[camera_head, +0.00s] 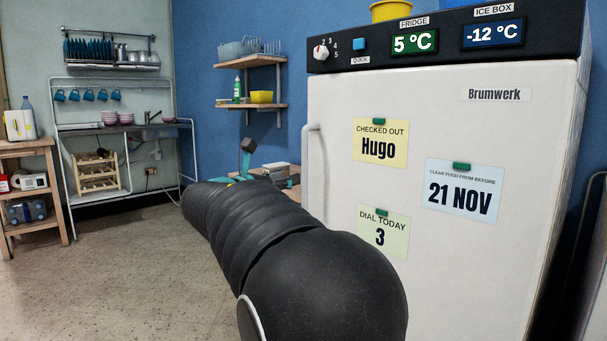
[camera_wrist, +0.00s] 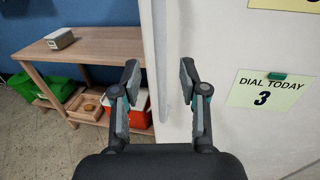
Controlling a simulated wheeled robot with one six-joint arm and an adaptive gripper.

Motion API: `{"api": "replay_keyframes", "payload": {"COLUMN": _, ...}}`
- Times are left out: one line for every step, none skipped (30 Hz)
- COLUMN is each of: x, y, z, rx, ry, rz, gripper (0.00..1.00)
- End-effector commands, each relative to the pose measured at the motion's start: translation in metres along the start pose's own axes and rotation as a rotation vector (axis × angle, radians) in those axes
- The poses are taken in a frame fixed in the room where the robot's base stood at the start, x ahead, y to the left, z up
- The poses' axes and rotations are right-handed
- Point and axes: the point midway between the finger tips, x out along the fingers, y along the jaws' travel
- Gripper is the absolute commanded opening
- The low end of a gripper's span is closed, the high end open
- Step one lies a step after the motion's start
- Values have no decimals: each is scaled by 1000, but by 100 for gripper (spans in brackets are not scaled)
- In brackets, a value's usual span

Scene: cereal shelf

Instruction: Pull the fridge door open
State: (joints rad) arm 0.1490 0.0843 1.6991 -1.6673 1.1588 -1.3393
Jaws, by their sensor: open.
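The white fridge door (camera_head: 450,240) fills the right of the head view and looks shut. Its pale vertical handle (camera_head: 316,165) runs along the door's left edge, with its lower part hidden behind my arm. In the wrist view the door (camera_wrist: 220,80) is at the right and the handle (camera_wrist: 158,50) runs down between my spread fingers. My gripper (camera_wrist: 159,72) is open, with one finger on each side of the handle's line. I cannot tell whether either finger touches it. In the head view my arm hides most of the gripper.
A sink stand (camera_head: 120,128) and a wooden trolley (camera_head: 28,146) stand farther back. The floor (camera_head: 120,265) at left is clear.

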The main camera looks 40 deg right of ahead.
Motion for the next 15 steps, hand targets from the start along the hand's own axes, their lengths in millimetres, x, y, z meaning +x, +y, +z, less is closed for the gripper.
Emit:
{"api": "replay_keyframes", "payload": {"x": 11, "y": -1, "z": -1, "rx": -1, "ry": 1, "rz": -4, "gripper": 43}}
{"api": "replay_keyframes", "payload": {"x": 17, "y": -1, "z": -1, "rx": -1, "ry": 1, "rz": -4, "gripper": 43}}
{"api": "replay_keyframes", "payload": {"x": 24, "y": -1, "z": -1, "rx": 0, "ry": 1, "rz": -3, "gripper": 43}}
{"api": "replay_keyframes", "payload": {"x": 30, "y": -1, "z": 0, "rx": 1, "ry": 1, "rz": -4, "gripper": 43}}
{"api": "replay_keyframes", "payload": {"x": 35, "y": -1, "z": -1, "rx": 0, "ry": 2, "rz": -3, "gripper": 43}}
{"api": "replay_keyframes", "payload": {"x": 42, "y": -1, "z": -1, "rx": 0, "ry": 2, "rz": -3, "gripper": 43}}
{"api": "replay_keyframes", "payload": {"x": 47, "y": -1, "z": -1, "rx": 1, "ry": 2, "rz": -3, "gripper": 43}}
{"api": "replay_keyframes", "payload": {"x": 52, "y": 0, "z": -1, "rx": 1, "ry": 2, "rz": -2, "gripper": 43}}
{"api": "replay_keyframes", "payload": {"x": 58, "y": -1, "z": -1, "rx": 1, "ry": 2, "rz": -2, "gripper": 43}}
{"api": "replay_keyframes", "payload": {"x": 62, "y": -1, "z": -1, "rx": 0, "ry": 2, "rz": -3, "gripper": 43}}
{"api": "replay_keyframes", "payload": {"x": 66, "y": 0, "z": -1, "rx": 0, "ry": 2, "rz": -2, "gripper": 43}}
{"api": "replay_keyframes", "payload": {"x": 70, "y": 0, "z": -1, "rx": 1, "ry": 2, "rz": 0, "gripper": 43}}
{"api": "replay_keyframes", "payload": {"x": 74, "y": 0, "z": 0, "rx": 1, "ry": 1, "rz": 0, "gripper": 43}}
{"api": "replay_keyframes", "payload": {"x": 76, "y": 0, "z": 0, "rx": 1, "ry": 1, "rz": -1, "gripper": 43}}
{"api": "replay_keyframes", "payload": {"x": 79, "y": 0, "z": 0, "rx": 1, "ry": 1, "rz": -1, "gripper": 43}}
